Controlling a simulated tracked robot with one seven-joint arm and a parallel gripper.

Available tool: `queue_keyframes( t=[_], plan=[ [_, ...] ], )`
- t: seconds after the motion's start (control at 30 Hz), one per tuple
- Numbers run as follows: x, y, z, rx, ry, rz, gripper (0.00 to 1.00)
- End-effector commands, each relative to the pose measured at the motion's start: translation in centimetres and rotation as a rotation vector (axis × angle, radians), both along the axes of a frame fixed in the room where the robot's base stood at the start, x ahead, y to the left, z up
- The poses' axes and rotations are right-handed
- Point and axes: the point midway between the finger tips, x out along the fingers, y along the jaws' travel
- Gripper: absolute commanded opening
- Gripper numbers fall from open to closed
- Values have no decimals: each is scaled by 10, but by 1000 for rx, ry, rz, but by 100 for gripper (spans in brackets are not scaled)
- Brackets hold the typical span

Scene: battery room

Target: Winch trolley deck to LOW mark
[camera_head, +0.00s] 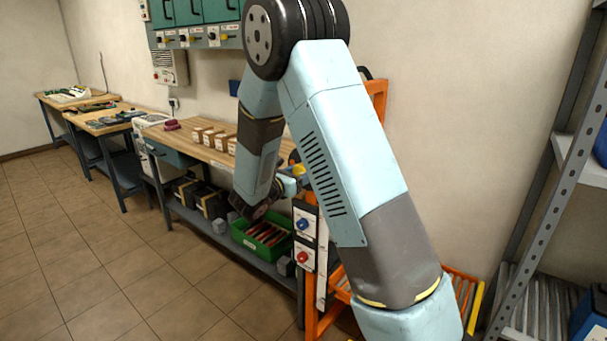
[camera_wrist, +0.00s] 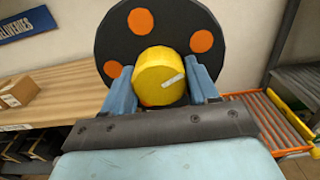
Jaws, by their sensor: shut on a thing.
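The winch wheel is a black disc with orange spots (camera_wrist: 202,40) and a yellow hub knob (camera_wrist: 158,76) with a pale bar mark. My gripper (camera_wrist: 163,82) has its two blue fingers on either side of this knob and is shut on it. In the head view my gripper (camera_head: 290,184) is at the orange trolley post (camera_head: 379,100), and my arm hides most of the wheel. The trolley's orange-edged roller deck (camera_head: 462,287) is low, partly behind my arm; it also shows at the right of the wrist view (camera_wrist: 276,122). I cannot make out a LOW mark.
White panels with a blue knob (camera_head: 304,223) and a red knob (camera_head: 303,257) sit on the trolley's left side. A wooden bench (camera_head: 208,151) with small boxes and a green bin (camera_head: 262,239) below stands left. A grey shelf rack (camera_head: 540,165) stands right. The left floor is clear.

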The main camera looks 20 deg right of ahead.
Motion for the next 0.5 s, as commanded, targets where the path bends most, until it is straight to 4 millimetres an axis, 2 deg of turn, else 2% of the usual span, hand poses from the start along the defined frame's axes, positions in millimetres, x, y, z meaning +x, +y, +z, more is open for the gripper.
queue_keyframes(
  t=[0.5],
  plan=[
    [2, 3, -1, 129, -174, 8, 27]
  ],
)
